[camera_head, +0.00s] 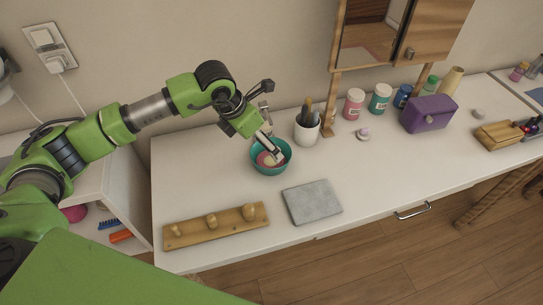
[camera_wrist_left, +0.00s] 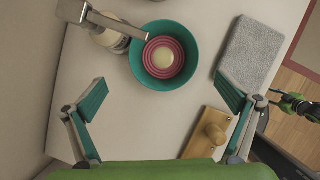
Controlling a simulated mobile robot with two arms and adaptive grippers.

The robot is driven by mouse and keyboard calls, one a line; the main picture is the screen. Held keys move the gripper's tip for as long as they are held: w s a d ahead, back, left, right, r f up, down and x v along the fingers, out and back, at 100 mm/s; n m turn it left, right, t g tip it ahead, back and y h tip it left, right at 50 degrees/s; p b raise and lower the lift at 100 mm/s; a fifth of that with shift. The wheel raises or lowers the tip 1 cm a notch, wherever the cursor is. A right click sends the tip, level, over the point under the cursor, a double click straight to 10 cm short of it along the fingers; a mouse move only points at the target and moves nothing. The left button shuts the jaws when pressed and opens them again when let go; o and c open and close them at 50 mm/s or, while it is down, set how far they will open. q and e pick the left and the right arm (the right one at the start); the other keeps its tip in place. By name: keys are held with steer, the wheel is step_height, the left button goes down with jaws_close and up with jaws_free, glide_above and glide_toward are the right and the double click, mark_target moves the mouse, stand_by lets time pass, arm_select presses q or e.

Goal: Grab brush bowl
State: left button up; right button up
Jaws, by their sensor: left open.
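The teal bowl (camera_head: 285,165) stands upright on the white counter, with a round pink thing with a pale centre (camera_head: 265,159) inside it. In the left wrist view the bowl (camera_wrist_left: 186,77) lies ahead, its pink content (camera_wrist_left: 164,45) showing concentric rings. My left gripper (camera_head: 272,122) is over the bowl's back side in the head view, one finger overlapping the bowl. In the wrist view its fingers (camera_wrist_left: 161,80) are spread wide with nothing between them. A green and black part at that view's right edge (camera_wrist_left: 297,104) looks like my right gripper, too small to read.
A white cup (camera_head: 307,134) with brushes stands close behind the bowl to the right. A grey slab (camera_head: 312,202) lies at its front right, a wooden rack with knobs (camera_head: 216,226) at front left. Jars and a purple box (camera_head: 428,113) stand farther right. The counter left of the bowl is clear.

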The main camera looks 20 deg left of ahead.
mark_target(271, 161)
arm_select(q)
steer(key=x, duration=0.4)
steer(key=shift+w+r, duration=0.1)
steer(key=shift+w+f, duration=0.1)
steer(key=shift+f, duration=0.1)
steer(key=p+x, duration=0.1)
steer(key=x, duration=0.1)
steer(key=p+x, duration=0.1)
steer(key=x, duration=0.1)
steer(key=shift+s+d+f, duration=0.1)
steer(key=shift+s+d, duration=0.1)
steer(key=shift+d, duration=0.25)
steer(key=shift+w+f, duration=0.15)
steer(key=shift+f, duration=0.25)
steer(key=shift+c, duration=0.5)
steer(key=c, duration=1.2)
arm_select(e)
step_height(271, 161, up, 2)
steer(key=shift+s+a+r, duration=0.1)
steer(key=shift+s+r, duration=0.05)
